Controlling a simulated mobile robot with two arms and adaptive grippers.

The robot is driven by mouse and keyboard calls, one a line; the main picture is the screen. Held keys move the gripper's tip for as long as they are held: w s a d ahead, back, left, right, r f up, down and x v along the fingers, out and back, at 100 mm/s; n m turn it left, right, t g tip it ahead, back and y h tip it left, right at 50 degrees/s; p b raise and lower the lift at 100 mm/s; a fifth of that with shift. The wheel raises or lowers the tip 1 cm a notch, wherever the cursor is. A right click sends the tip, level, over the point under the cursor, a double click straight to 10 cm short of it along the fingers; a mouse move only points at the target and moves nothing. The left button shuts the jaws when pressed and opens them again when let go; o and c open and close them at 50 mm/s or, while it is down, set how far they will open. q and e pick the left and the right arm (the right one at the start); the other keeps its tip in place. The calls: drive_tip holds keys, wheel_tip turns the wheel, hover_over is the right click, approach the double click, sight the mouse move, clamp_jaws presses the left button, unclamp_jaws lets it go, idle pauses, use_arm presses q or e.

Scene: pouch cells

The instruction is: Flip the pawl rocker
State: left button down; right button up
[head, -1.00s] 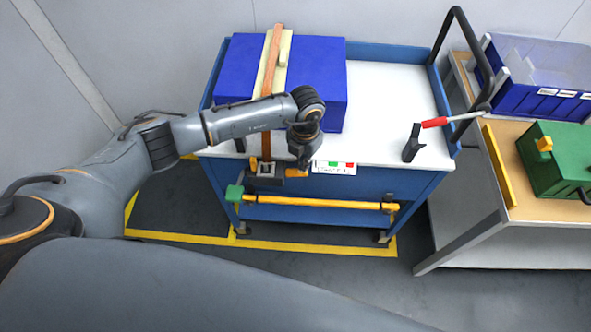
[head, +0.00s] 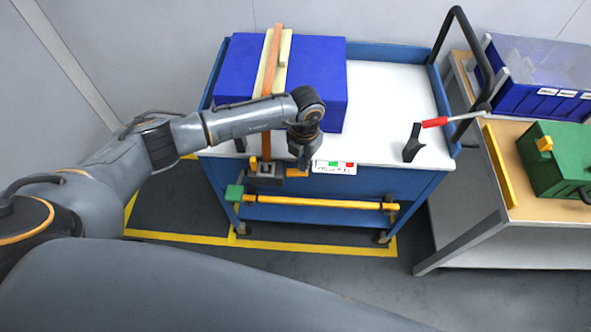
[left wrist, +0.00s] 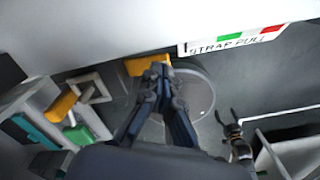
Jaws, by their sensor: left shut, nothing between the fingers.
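A grey ratchet block (head: 265,172) sits at the cart's front edge, under the end of the orange strap (head: 268,140). An orange tab (head: 297,172) sticks out at its right and another orange piece (head: 253,163) shows at its left. I cannot tell for sure which is the pawl rocker. My left gripper (head: 304,165) is shut and empty, pointing down beside the right tab. In the left wrist view its fingertips (left wrist: 158,72) are together at the orange tab (left wrist: 135,66), partly overlapping it; contact is unclear. My right gripper is not in view.
The strap crosses a blue box (head: 318,80) on the blue cart (head: 400,185). A "STRAP PULL" label (head: 334,167) is close right of the gripper. A yellow bar (head: 320,203) runs below. A red-handled lever (head: 434,122) stands at the right, near a table with a green box (head: 560,160).

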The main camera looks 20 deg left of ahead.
use_arm(q)
drive_tip(key=shift+f+b, duration=0.85)
drive_tip(key=shift+f, duration=0.25)
idle(0.3)
drive_tip(key=shift+r+p, duration=2.5)
drive_tip(key=shift+r, duration=1.1)
